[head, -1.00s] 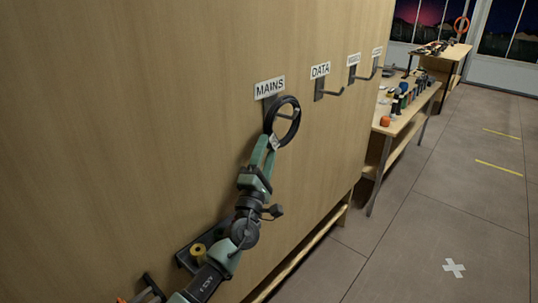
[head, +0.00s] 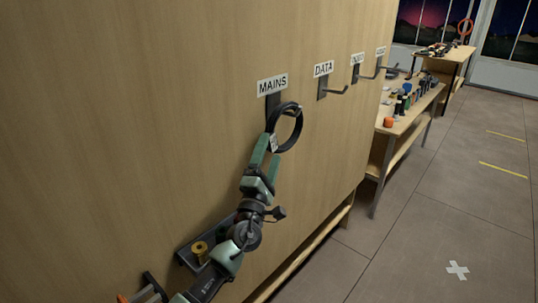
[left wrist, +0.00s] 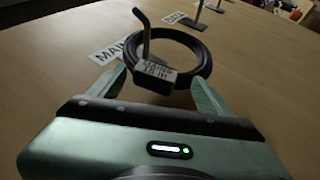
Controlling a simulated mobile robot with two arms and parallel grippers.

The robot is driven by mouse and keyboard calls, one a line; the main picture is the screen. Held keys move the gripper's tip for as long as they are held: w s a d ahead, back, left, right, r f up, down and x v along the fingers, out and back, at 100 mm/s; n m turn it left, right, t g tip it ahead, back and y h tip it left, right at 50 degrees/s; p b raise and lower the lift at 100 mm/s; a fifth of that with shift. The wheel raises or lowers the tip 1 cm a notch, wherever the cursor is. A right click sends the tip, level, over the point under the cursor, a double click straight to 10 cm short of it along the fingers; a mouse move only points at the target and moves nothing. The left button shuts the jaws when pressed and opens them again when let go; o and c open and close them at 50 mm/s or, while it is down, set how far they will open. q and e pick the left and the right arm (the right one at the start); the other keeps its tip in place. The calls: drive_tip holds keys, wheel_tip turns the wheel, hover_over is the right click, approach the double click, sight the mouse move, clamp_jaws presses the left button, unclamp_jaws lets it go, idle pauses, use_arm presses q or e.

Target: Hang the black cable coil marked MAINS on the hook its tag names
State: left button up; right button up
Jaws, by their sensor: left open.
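The black cable coil (head: 299,127) is on the hook (head: 273,103) under the MAINS label (head: 272,84). The hook's bar passes through the ring near its top. A pale tag (head: 273,143) is on the coil's lower left side; in the left wrist view the tag (left wrist: 157,77) has print too small to read surely. My left gripper (head: 269,149) is open at the coil's lower left, its fingers on either side of the tag. In the left wrist view the coil (left wrist: 207,55) lies beyond the fingertips. My right gripper is not in view.
Hooks labelled DATA (head: 323,69) and two more follow to the right along the wooden panel (head: 130,110). A dark tray with a yellow spool (head: 200,250) is below my left arm. Benches with small items (head: 420,105) stand beyond; the floor at right is clear.

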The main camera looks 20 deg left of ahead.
use_arm(q)
drive_tip(key=shift+s+f, duration=0.3)
drive_tip(key=shift+f, duration=0.1)
drive_tip(key=s+d+f, duration=0.2)
drive_tip(key=s+d, duration=0.6)
drive_tip(key=s, duration=0.1)
drive_tip(key=shift+f, duration=0.35)
drive_tip(key=shift+s+d+f, duration=0.1)
idle(0.5)
